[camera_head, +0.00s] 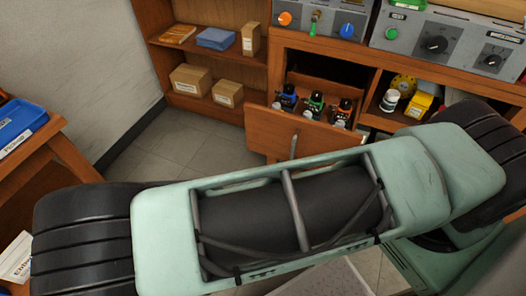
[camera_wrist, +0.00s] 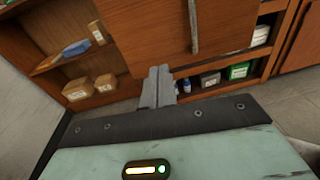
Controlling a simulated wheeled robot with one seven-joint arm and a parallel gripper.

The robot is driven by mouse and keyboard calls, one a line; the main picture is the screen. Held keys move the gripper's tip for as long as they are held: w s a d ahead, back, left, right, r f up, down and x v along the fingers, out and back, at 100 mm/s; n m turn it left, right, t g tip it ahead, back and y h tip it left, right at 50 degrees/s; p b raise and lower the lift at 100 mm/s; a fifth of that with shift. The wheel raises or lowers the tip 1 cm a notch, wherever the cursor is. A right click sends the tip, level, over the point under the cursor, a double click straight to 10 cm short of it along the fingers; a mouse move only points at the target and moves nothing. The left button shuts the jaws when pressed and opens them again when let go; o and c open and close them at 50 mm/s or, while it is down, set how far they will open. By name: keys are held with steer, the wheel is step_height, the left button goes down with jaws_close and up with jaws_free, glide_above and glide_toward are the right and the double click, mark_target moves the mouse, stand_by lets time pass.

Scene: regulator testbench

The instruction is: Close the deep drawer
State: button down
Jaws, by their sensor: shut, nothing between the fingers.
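The deep drawer (camera_head: 268,128) is pulled out of the wooden bench in the head view, with three dark bottles (camera_head: 315,103) standing inside it. Its front carries a vertical metal handle (camera_head: 294,146). In the wrist view the drawer front (camera_wrist: 150,30) fills the top middle, with its handle (camera_wrist: 193,25) to the right of my fingers. My gripper (camera_wrist: 160,72) is shut and empty, its tips overlapping the lower edge of the drawer front in the picture. I cannot tell if they touch it. My arm hides the gripper in the head view.
An open shelf with cardboard boxes (camera_head: 190,79) stands left of the drawer. Control boxes (camera_head: 440,42) sit on the bench top. A side table with a blue tray (camera_head: 20,122) is at the left. Tiled floor (camera_head: 180,145) is clear between them.

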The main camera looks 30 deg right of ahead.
steer(key=n+t, duration=0.1)
steer(key=t, duration=0.1)
steer(key=p, duration=0.2)
glide_toward(267, 138)
steer(key=x, duration=0.7)
steer(key=shift+r, duration=0.1)
